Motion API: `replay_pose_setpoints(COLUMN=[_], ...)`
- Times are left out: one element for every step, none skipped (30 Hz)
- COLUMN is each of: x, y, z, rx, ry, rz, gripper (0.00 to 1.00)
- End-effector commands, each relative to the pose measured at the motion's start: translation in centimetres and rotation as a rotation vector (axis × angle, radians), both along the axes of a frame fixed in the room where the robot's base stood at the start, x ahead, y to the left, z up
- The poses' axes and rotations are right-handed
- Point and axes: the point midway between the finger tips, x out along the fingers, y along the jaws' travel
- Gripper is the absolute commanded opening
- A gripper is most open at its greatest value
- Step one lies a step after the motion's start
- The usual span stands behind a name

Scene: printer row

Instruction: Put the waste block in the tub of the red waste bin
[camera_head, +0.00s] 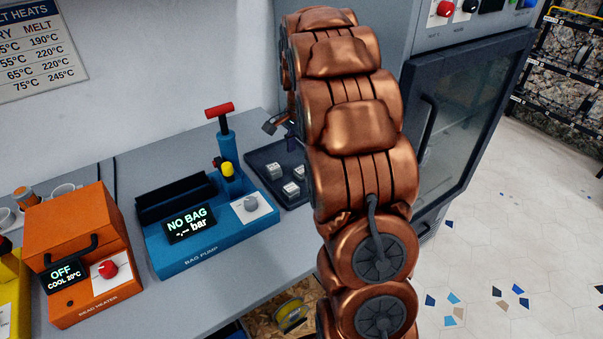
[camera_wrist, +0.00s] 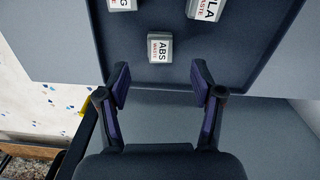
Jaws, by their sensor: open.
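Three small grey blocks with white tops lie in a dark tray (camera_head: 263,157). In the wrist view, the ABS waste block (camera_wrist: 159,48) is just beyond my fingertips, centred between them. The PLA waste block (camera_wrist: 207,9) and a third block (camera_wrist: 122,4), its label cut off, are at the top edge. My gripper (camera_wrist: 160,78) is open and empty, with its fingers apart over the tray's near edge. In the head view my copper arm hides most of my gripper and part of the tray. No red waste bin shows in either view.
Left of the tray on the grey bench are a blue bag pump (camera_head: 205,232) with a tall red-handled lever (camera_head: 220,110) and an orange bead heater (camera_head: 75,240). A grey machine with a dark glass door (camera_head: 455,130) stands right of my arm. Tiled floor is clear at right.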

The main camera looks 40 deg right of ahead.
Motion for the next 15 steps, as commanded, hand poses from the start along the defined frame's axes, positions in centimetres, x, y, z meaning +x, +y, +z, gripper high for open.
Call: replay_pose_setpoints(x=[-0.1, 0.0, 0.0, 0.0, 0.0, 0.0, 0.0, -0.1, -0.1, -0.1, -0.1, -0.1, -0.2, -0.2, -0.2], y=[0.0, 0.0, 0.0, 0.0, 0.0, -0.1, -0.1, -0.2, -0.3, -0.4, -0.4, -0.6, -0.6, -0.7, -0.7], z=[-0.4, -0.7, -1.0, -1.1, -1.3, -1.4, -1.6, -1.8, -2.1, -2.4, -2.7, -3.3, -3.7, -4.1, -4.8], rx=[0.001, 0.0, 0.0, 0.0, 0.0, 0.0, 0.0, 0.0, 0.0, 0.0, 0.0, 0.001, 0.002, 0.003, 0.003], ry=[0.002, 0.001, 0.0, 0.0, 0.0, 0.0, 0.0, 0.0, 0.0, 0.0, -0.001, 0.001, 0.003, 0.004, 0.004], rz=[0.001, 0.001, 0.001, 0.001, 0.002, 0.002, 0.002, 0.002, 0.002, 0.002, 0.002, 0.002, 0.002, 0.002, 0.003], gripper=[0.67, 0.67, 0.67, 0.67, 0.67, 0.67, 0.67, 0.67, 0.67, 0.67, 0.67, 0.67, 0.67, 0.67, 0.67])
